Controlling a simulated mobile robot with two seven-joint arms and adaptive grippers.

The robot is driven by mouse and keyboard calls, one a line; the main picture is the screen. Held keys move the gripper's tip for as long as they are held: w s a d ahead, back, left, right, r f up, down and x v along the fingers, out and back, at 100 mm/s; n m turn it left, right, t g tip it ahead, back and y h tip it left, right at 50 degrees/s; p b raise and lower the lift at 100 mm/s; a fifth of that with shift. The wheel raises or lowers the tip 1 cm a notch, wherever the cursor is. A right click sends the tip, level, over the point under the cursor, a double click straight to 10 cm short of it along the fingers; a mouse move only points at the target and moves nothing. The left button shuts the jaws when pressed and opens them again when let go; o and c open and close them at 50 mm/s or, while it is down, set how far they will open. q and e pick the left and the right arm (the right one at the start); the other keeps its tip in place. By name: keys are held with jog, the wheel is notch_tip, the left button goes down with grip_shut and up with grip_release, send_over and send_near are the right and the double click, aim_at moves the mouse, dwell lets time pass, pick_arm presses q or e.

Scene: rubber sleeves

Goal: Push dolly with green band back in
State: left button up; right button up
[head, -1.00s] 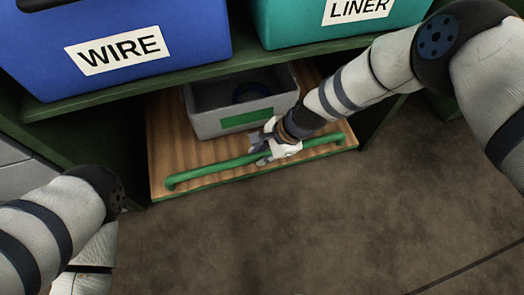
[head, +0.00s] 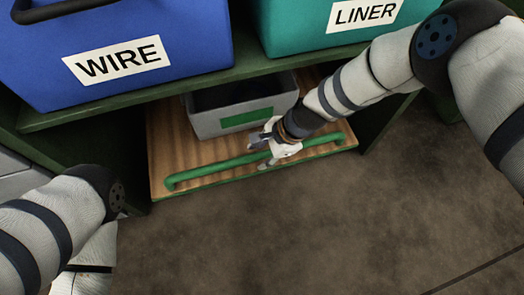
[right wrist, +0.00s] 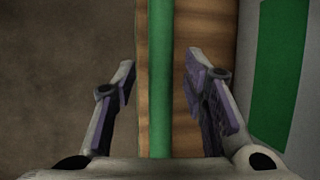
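The dolly is a low wooden board (head: 172,150) with a green bar (head: 215,170) along its front edge. It sits partly under the shelf, its front part sticking out. It carries a grey bin (head: 208,122) with a green label. My right gripper (head: 264,154) is at the bar, right of its middle. In the right wrist view its open fingers (right wrist: 160,85) stand either side of the green bar (right wrist: 160,70), with gaps. Only my left arm shows, at lower left; its gripper is out of view. The dolly's back part is hidden under the shelf.
A blue bin marked WIRE (head: 125,60) and a teal bin marked LINER (head: 290,35) stand on the green shelf (head: 130,106) above the dolly. A dark green side panel (head: 375,125) stands right of the dolly. The brown floor (head: 280,230) in front is clear.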

jog(key=v, duration=1.2)
